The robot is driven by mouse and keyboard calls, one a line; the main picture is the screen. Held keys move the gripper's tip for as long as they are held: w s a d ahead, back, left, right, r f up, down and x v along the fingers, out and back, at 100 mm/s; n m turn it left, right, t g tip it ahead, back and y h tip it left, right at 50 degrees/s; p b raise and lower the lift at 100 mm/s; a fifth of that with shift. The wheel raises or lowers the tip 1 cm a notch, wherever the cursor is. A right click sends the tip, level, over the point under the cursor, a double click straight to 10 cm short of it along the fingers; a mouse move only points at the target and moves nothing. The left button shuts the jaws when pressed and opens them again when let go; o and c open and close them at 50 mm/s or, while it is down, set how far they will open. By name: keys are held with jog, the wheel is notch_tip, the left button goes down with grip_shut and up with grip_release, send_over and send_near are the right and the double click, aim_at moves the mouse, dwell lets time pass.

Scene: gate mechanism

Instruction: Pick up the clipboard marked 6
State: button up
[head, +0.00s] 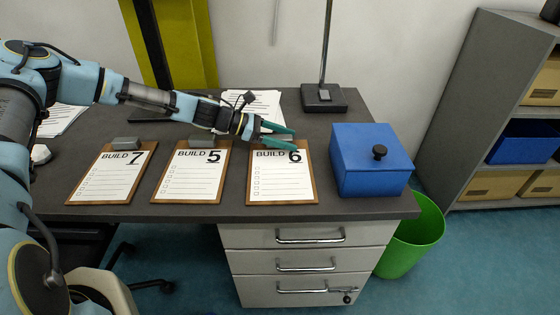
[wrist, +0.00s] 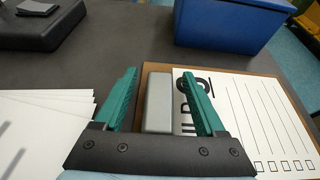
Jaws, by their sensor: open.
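The clipboard marked 6 (head: 282,182) lies flat on the grey desk, a brown board with a white "BUILD 6" sheet. My gripper (head: 295,139) is over its top edge, with teal fingers apart. In the wrist view, my gripper (wrist: 160,73) is open and empty. The clipboard's grey metal clip (wrist: 159,101) shows between the fingers, and the right finger overlaps the printed sheet (wrist: 245,105). I cannot tell how far above the clip the fingers are. In the head view, the fingers hide part of the clip.
Clipboards marked 5 (head: 192,175) and 7 (head: 111,177) lie to the left. A blue lidded box (head: 368,170) stands close on the right. Loose papers (head: 255,103) and a lamp base (head: 323,99) are behind. A green bin (head: 412,236) stands beside the desk.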

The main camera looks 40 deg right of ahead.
grip_shut()
dwell(0.4)
dwell(0.4)
